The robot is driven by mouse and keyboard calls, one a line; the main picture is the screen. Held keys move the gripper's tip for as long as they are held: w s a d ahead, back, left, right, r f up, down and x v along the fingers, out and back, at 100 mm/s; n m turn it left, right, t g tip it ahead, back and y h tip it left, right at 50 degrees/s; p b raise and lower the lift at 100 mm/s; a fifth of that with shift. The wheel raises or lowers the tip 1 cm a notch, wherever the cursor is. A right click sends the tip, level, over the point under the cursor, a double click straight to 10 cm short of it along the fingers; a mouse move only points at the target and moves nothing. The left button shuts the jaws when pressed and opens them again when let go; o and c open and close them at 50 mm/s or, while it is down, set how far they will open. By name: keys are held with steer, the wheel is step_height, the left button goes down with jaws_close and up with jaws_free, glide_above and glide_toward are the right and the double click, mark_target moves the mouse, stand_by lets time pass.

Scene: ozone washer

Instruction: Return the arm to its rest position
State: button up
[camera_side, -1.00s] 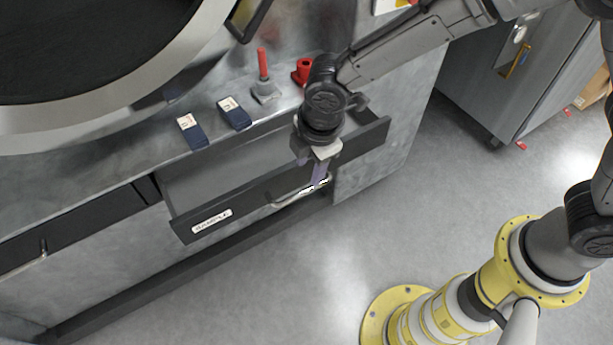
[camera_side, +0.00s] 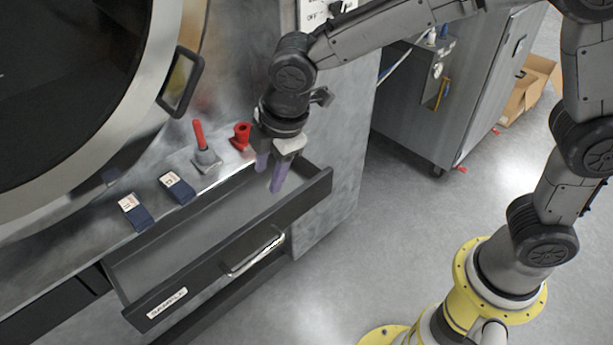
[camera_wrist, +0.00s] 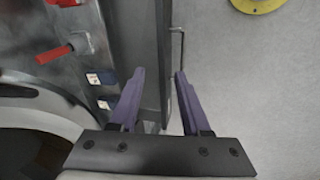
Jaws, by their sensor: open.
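My gripper (camera_side: 270,175) is open and empty, with its two purple fingers pointing down over the right end of the pulled-out drawer (camera_side: 215,265) in the side view. In the wrist view my gripper (camera_wrist: 163,105) shows its two fingers spread apart, with the drawer front (camera_wrist: 165,60) and its handle (camera_wrist: 178,50) beyond them. The drawer handle also shows in the side view (camera_side: 255,255). The drawer carries a white label (camera_side: 167,303) and its visible inside looks empty.
Two dark blue boxes (camera_side: 135,212) (camera_side: 177,188), a red-handled lever (camera_side: 203,148) and a red knob (camera_side: 241,136) stand on the ledge behind the drawer. A round door (camera_side: 150,90) with a black handle (camera_side: 182,82) is at left. Open floor (camera_side: 390,240) lies to the right.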

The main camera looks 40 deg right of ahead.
steer(key=s+d+r+m+t, duration=0.1)
steer(key=s+d+r+m, duration=0.2)
steer(key=d+r, duration=0.35)
steer(key=s+d+r+m+t, duration=0.1)
steer(key=s+d+r+m, duration=0.25)
steer(key=d, duration=0.55)
steer(key=s+d+f+m, duration=0.1)
steer(key=s+d+m, duration=0.2)
steer(key=s+m, duration=0.2)
steer(key=s+d+f+m, duration=0.2)
steer(key=s+m, duration=0.3)
steer(key=s, duration=0.5)
steer(key=shift+s+d+f+h, duration=0.15)
steer(key=shift+s+d+h, duration=0.15)
steer(key=shift+d, duration=0.25)
